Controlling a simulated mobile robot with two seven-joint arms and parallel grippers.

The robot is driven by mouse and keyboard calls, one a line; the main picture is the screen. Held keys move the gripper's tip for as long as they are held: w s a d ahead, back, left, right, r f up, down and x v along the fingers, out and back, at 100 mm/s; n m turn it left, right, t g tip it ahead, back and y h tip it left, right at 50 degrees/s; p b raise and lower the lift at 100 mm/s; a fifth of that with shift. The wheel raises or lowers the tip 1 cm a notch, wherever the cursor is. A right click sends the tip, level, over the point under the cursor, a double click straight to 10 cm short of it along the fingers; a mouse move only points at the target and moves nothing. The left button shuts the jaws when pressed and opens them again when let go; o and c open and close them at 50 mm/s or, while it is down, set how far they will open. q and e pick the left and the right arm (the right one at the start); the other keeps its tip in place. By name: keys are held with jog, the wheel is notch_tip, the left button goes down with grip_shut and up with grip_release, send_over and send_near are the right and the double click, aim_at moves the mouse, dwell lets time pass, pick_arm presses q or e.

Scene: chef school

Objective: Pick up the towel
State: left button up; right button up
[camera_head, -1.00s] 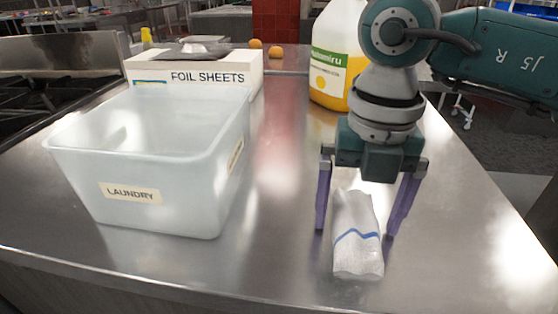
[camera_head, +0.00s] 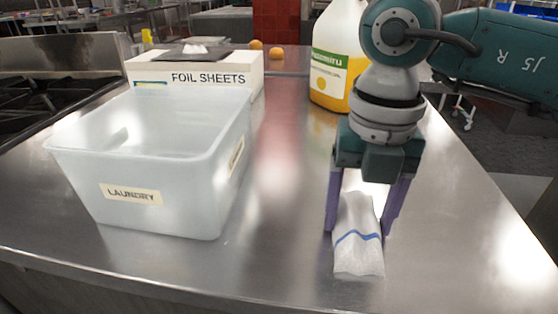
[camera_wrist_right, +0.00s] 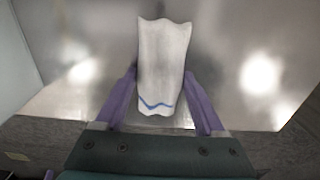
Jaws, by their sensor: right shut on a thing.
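The towel (camera_head: 358,247) is a white folded cloth with a blue stripe. It lies on the steel counter at the right of the head view. My right gripper (camera_head: 359,224) points down over it, with one purple finger on each side, shut on the towel. In the right wrist view the towel (camera_wrist_right: 162,65) stands between the two fingertips of my right gripper (camera_wrist_right: 161,82). A white translucent bin (camera_head: 75,160) labelled LAUNDRY stands to the left of the towel. My left gripper is not in view.
A FOIL SHEETS box (camera_head: 240,66) stands behind the bin. A large jug (camera_head: 331,62) of yellow liquid stands behind my right arm. A stove (camera_head: 40,85) is at the far left. The counter between bin and towel (camera_head: 280,190) is clear.

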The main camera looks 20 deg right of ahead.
aim_at(360, 213)
jog(key=shift+r, duration=0.1)
notch_tip(360, 213, up, 20)
jog(key=p, duration=0.2)
jog(key=shift+p, duration=0.4)
